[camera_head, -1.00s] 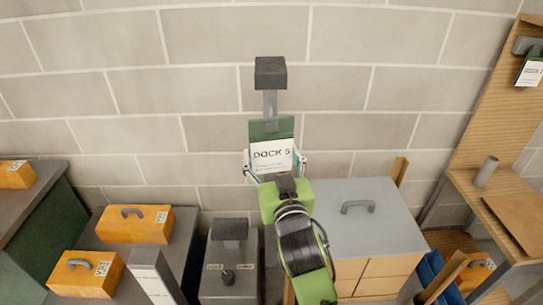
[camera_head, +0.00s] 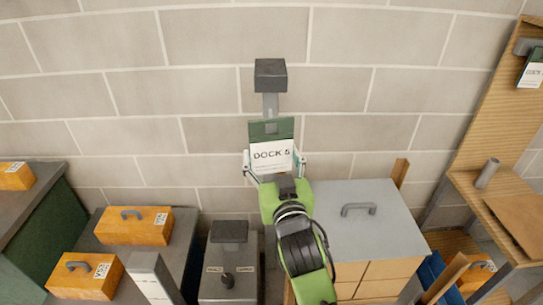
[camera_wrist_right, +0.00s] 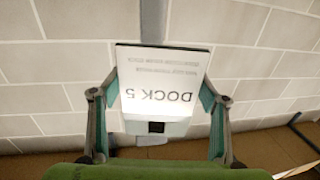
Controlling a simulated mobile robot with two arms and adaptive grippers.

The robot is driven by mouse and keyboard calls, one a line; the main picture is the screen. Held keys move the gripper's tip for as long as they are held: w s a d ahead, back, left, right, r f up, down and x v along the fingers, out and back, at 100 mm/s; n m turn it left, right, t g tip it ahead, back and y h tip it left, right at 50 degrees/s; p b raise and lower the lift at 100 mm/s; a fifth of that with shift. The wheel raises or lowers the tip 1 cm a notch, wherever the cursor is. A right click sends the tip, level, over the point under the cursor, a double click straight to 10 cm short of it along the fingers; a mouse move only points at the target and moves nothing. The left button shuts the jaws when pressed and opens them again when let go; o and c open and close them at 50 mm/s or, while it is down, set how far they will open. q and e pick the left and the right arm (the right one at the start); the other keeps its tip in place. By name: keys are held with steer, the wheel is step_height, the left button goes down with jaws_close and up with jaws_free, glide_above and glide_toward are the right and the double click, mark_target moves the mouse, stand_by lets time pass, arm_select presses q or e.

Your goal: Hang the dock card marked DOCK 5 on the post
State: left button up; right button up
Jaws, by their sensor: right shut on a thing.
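The dock card marked DOCK 5 (camera_head: 272,157) has a dark green upper part and a white lower part. My right gripper (camera_head: 275,168) is shut on it and holds it upright near the wall. In the right wrist view the card (camera_wrist_right: 160,80) appears upside down between the fingers (camera_wrist_right: 158,105). The grey post (camera_head: 270,102) with its dark block head (camera_head: 270,75) rises above the card's top edge. The card hides the lower part of the post. I cannot tell whether card and post touch. My left gripper is not in view.
A grey-topped cabinet (camera_head: 335,235) stands right of my right arm. Orange cases (camera_head: 133,225) lie on a bench at left, near a grey box (camera_head: 228,275). Another card (camera_head: 533,68) hangs on a wooden panel (camera_head: 490,115) at far right. The block wall is behind.

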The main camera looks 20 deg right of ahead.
steer(key=shift+s, duration=0.1)
stand_by(0.5)
steer(key=shift+w+r+p, duration=0.1)
steer(key=shift+w+p, duration=0.1)
steer(key=shift+p, duration=0.1)
steer(key=shift+w+d, duration=0.2)
steer(key=shift+w, duration=0.35)
steer(key=shift+w+d, duration=0.15)
steer(key=shift+w, duration=0.35)
steer(key=shift+p, duration=0.35)
steer(key=shift+w, duration=0.2)
stand_by(0.7)
steer(key=shift+w+d, duration=0.25)
steer(key=shift+w, duration=0.45)
steer(key=shift+w+d, duration=0.1)
steer(key=shift+w, duration=0.25)
steer(key=shift+w+d, duration=0.15)
steer(key=shift+w, duration=0.3)
